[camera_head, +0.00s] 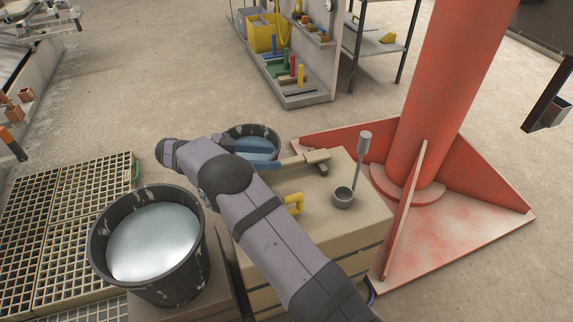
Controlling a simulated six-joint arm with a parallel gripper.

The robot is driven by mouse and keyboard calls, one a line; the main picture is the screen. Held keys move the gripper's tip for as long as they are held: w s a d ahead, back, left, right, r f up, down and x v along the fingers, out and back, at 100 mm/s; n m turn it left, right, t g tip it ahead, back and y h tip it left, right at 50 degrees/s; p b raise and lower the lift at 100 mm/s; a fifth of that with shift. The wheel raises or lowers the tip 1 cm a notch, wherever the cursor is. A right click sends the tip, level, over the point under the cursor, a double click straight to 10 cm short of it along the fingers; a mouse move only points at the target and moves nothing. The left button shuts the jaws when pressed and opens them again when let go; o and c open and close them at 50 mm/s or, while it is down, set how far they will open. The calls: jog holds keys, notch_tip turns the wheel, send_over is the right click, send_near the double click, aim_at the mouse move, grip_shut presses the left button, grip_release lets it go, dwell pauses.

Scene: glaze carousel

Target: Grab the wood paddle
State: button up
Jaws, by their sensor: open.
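A tan wooden piece with a short crosswise end, which looks like the wood paddle (305,160), lies along the far edge of the wooden crate top (322,226).
A small grey cup (343,198) and an upright rod with a grey head (365,141) are right of the arm. A yellow handle (294,204) shows beside it. A large bucket of pale liquid (107,228) stands left, a smaller bucket (270,131) behind. A red column (455,90) rises right.

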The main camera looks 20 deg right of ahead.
aim_at(287, 161)
jog(key=shift+f+b+x, duration=0.2)
jog(key=shift+b+x, duration=0.3)
jog(key=shift+x, duration=0.85)
jog(key=shift+f+b+x, duration=0.25)
jog(key=shift+b+x, duration=0.25)
jog(key=shift+x, duration=0.85)
jog(key=shift+s+d+f, duration=0.1)
jog(key=shift+d+f, duration=0.05)
jog(key=shift+d, duration=0.35)
grip_shut()
